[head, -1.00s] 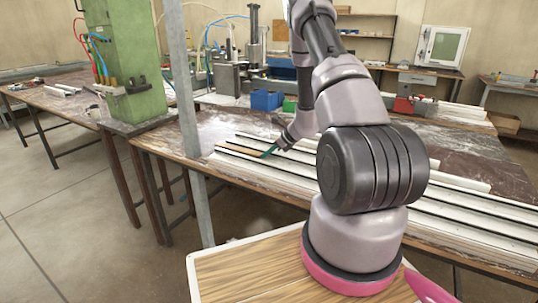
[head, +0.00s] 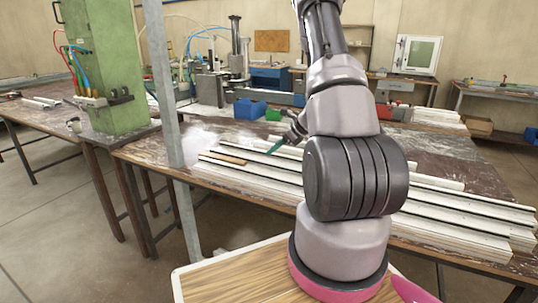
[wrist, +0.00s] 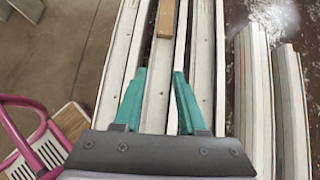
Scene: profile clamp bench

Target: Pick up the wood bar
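The wood bar (head: 226,158) is a short tan piece lying in the channel of a white profile near the left end of the profiles on the bench. It also shows at the top of the wrist view (wrist: 165,18), partly cut off by the frame edge. My gripper (wrist: 160,76) has two teal fingers. They are apart with nothing between them, and the bar lies beyond the fingertips, roughly in line with the gap. In the head view my gripper (head: 275,147) is to the right of the bar, apparently above the profiles. My arm hides part of the bench.
Long white profiles (head: 455,214) lie side by side across the bench (head: 190,142). A grey post (head: 158,80) stands at the bench's left front. A blue bin (head: 250,109) and machines stand behind. Shorter profiles (wrist: 290,100) lie right in the wrist view.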

